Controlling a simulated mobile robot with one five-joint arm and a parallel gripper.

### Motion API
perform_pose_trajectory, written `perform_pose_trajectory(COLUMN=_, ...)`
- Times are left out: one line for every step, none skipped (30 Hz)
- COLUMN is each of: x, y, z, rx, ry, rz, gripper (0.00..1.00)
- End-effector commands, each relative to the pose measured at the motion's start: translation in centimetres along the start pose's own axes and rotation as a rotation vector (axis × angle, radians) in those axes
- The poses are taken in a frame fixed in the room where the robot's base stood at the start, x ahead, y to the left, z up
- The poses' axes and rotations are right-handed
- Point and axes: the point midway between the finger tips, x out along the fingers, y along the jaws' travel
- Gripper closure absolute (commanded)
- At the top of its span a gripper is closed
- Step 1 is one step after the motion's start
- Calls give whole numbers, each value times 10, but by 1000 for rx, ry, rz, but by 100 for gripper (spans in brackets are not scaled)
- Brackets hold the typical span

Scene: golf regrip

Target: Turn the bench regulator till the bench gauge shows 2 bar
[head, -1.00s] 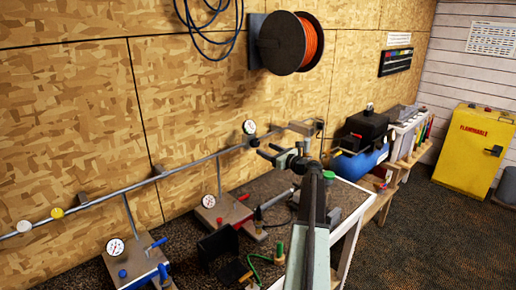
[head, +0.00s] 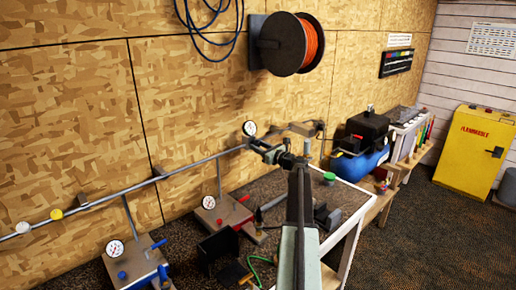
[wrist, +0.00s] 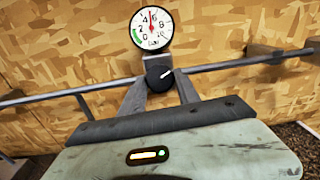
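A round white gauge (wrist: 152,27) sits above a black knob (wrist: 159,74) with a white pointer mark, both against the wall in the wrist view. The gauge's red needle points almost straight up, between 4 and 6. The same gauge shows in the head view (head: 249,128). My gripper (wrist: 160,88) has its two grey fingers apart below and to either side of the knob; I cannot tell whether they touch it. In the head view my gripper (head: 262,148) is just below and right of the gauge, and the knob is hidden there.
A pipe (head: 150,182) runs along the wall. Two more gauges stand on bases with blue (head: 114,249) and red (head: 208,203) fittings. A black box (head: 218,252) and a green-topped item (head: 329,178) are on the bench. A yellow cabinet (head: 474,155) stands right.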

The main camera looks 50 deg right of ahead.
Motion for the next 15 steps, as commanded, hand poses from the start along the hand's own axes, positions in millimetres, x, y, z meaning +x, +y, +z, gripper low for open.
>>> perform_pose_trajectory(x=1, y=3, z=0, rx=-3, ry=1, rz=19, gripper=100)
perform_pose_trajectory(x=2, y=2, z=-1, rx=-4, ry=1, rz=21, gripper=100)
perform_pose_trajectory(x=2, y=1, z=-1, rx=-5, ry=1, rz=23, gripper=100)
perform_pose_trajectory(x=3, y=0, z=-1, rx=-5, ry=1, rz=23, gripper=100)
perform_pose_trajectory(x=3, y=0, z=-1, rx=-5, ry=1, rz=24, gripper=100)
perform_pose_trajectory(x=3, y=-1, z=0, rx=-6, ry=0, rz=24, gripper=100)
perform_pose_trajectory(x=4, y=-1, z=0, rx=-6, ry=0, rz=25, gripper=100)
perform_pose_trajectory(x=4, y=-1, z=0, rx=-7, ry=0, rz=25, gripper=100)
perform_pose_trajectory(x=4, y=-2, z=0, rx=-8, ry=-1, rz=26, gripper=100)
perform_pose_trajectory(x=4, y=-2, z=0, rx=-8, ry=-1, rz=26, gripper=100)
perform_pose_trajectory(x=4, y=-2, z=0, rx=-9, ry=-2, rz=26, gripper=100)
perform_pose_trajectory(x=4, y=-2, z=0, rx=-11, ry=-2, rz=27, gripper=100)
perform_pose_trajectory(x=4, y=-2, z=0, rx=-12, ry=-2, rz=27, gripper=100)
perform_pose_trajectory(x=4, y=-2, z=1, rx=-13, ry=-3, rz=28, gripper=100)
perform_pose_trajectory(x=4, y=-3, z=1, rx=-15, ry=-3, rz=28, gripper=100)
